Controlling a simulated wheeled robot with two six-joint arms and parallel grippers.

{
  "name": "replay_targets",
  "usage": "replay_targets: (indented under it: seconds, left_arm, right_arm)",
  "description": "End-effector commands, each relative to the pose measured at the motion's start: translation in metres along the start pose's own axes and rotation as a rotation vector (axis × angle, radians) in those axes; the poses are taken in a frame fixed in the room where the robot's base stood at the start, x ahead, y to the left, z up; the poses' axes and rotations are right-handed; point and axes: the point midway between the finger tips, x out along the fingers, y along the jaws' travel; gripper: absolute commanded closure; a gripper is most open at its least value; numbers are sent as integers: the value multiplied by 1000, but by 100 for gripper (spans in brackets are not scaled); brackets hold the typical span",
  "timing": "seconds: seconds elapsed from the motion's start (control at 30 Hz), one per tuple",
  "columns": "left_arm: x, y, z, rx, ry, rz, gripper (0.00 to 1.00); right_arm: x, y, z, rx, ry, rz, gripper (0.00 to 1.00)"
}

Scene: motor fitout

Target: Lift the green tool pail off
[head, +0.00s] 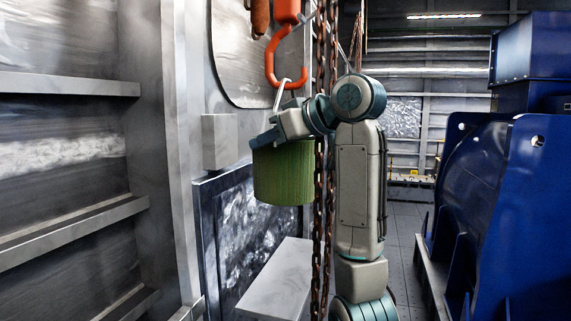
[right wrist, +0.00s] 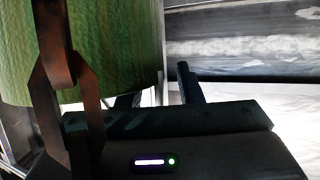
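The green pail (head: 284,175) hangs in mid-air at the centre of the head view. Its pale bail (head: 279,97) rises to the orange hook (head: 271,62) and appears to hang on it. My right gripper (head: 262,142) is at the pail's top rim, reaching in from the right. In the right wrist view the pail (right wrist: 110,45) fills the upper left, and the fingers (right wrist: 158,90) stand apart with a bright gap between them. Whether they touch the pail or bail is hard to tell. My left gripper is out of view.
Rusty chains (head: 319,190) hang right beside the pail, and one chain (right wrist: 62,90) crosses close in front of the right wrist camera. A grey ledge (head: 277,280) is below the pail. Blue machinery (head: 505,190) stands on the right, a ribbed metal wall (head: 65,150) on the left.

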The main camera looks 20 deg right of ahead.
Motion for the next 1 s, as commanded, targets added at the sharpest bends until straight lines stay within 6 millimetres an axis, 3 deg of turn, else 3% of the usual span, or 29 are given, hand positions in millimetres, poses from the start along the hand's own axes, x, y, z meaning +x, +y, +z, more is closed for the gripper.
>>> replay_targets:
  seconds: [0.17,0.33,1.0]
  left_arm:
    - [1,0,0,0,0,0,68]
    - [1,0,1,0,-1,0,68]
    - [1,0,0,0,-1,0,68]
  right_arm:
    - [0,0,1,0,0,1,69]
    - [0,0,1,0,0,1,100]
    - [0,0,1,1,-1,1,100]
